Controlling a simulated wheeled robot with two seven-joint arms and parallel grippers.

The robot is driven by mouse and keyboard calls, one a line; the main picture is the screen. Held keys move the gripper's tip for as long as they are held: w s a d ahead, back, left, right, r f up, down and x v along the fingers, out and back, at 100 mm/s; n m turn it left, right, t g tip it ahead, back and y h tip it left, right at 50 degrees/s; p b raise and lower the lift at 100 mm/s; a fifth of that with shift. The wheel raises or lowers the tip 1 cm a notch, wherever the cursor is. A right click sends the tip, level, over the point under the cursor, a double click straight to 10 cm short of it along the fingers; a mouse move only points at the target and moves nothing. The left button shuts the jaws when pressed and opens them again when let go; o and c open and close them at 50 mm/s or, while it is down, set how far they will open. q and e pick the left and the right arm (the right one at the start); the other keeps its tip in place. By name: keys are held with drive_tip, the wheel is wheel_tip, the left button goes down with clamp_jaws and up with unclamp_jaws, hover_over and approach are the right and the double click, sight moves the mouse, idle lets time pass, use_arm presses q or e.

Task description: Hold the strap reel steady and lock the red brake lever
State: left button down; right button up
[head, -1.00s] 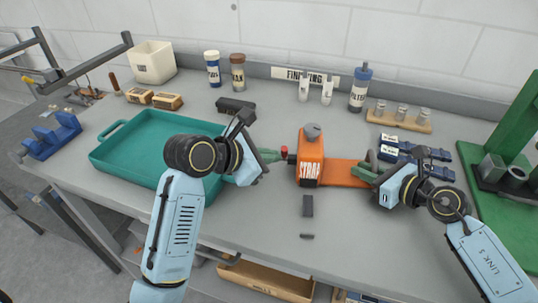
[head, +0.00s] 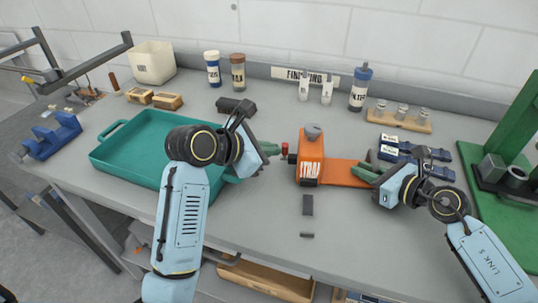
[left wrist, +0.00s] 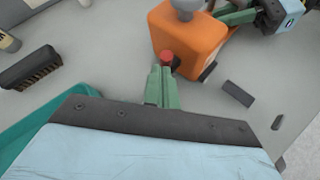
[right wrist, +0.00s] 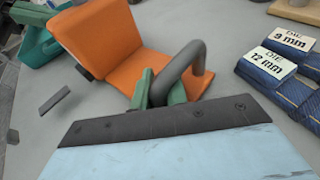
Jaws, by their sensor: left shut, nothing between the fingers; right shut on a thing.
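The orange strap reel (head: 311,158) stands upright on the bench with a grey knob on top; it also shows in the left wrist view (left wrist: 186,45). Its orange base plate (head: 342,173) carries a grey curved handle (right wrist: 197,62). My right gripper (head: 366,172) is shut on this handle. The red brake lever tip (head: 284,149) is at the reel's left side. My left gripper (head: 284,160) is shut and empty close to it. In the left wrist view the red tip (left wrist: 167,57) shows just beyond the green fingers; whether they touch cannot be told.
A teal tray (head: 125,150) lies under my left arm. A black brush (head: 236,106) lies behind it. Small dark blocks (head: 308,205) lie in front of the reel. Blue die cases (head: 400,142) and a green press (head: 515,150) stand at right.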

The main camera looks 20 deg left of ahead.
drive_tip(key=shift+a, duration=0.1)
use_arm(q)
drive_tip(key=w, duration=0.3)
drive_tip(key=shift+a+r, duration=0.25)
drive_tip(key=shift+r, duration=0.2)
drive_tip(key=shift+r, duration=0.7)
